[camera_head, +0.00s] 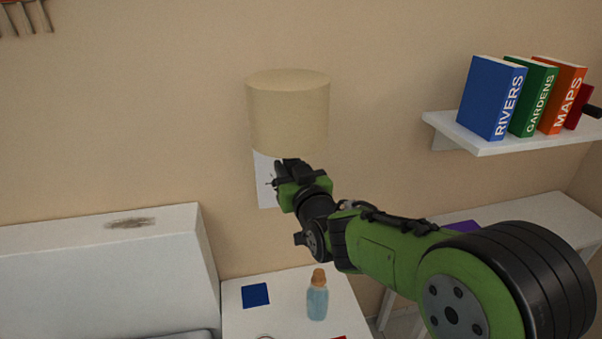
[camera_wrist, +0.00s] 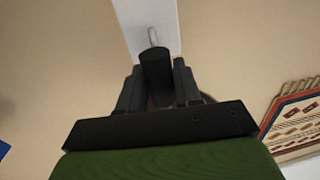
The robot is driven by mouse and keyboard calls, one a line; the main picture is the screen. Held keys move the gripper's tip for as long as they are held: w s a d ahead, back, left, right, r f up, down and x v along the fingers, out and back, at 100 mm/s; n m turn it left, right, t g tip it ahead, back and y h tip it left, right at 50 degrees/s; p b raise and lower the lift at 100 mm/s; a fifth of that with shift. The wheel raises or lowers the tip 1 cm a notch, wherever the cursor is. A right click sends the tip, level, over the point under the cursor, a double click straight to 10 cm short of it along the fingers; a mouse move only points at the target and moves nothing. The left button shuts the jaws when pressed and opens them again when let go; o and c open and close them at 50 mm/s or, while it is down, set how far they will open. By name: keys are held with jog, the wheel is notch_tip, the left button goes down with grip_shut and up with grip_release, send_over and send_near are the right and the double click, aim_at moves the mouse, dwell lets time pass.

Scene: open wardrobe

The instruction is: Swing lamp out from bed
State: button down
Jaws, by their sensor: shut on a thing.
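The wall lamp has a beige drum shade (camera_head: 288,112) and a white plate (camera_head: 264,185) on the wall below it. My gripper (camera_head: 280,172) is just under the shade, in front of the plate. In the wrist view, my gripper (camera_wrist: 157,82) is shut on a dark round lamp part (camera_wrist: 156,66), with a finger at each side. A thin grey rod (camera_wrist: 153,37) shows beyond it against the white plate. The lamp's arm is mostly hidden by my gripper in the head view. The white bed headboard (camera_head: 95,255) stands at the left.
A white bedside table (camera_head: 240,318) below holds a blue bottle (camera_head: 317,300) and a blue square (camera_head: 255,295). A wall shelf (camera_head: 520,140) with several books is at the right, above a white desk (camera_head: 525,210).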

jog(key=shift+a+r, duration=0.2)
jog(key=shift+a, duration=0.2)
jog(key=shift+r, duration=0.1)
jog(key=c, duration=1.1)
grip_release()
jog(key=shift+o, duration=1.1)
jog(key=shift+w+a+f, duration=0.2)
jog(key=shift+f, duration=0.05)
jog(key=shift+d, duration=0.1)
jog(key=shift+s, duration=0.15)
jog(key=shift+s+d, duration=0.15)
jog(key=shift+s, duration=0.1)
jog(key=b+v, duration=0.1)
jog(key=v, duration=1.4)
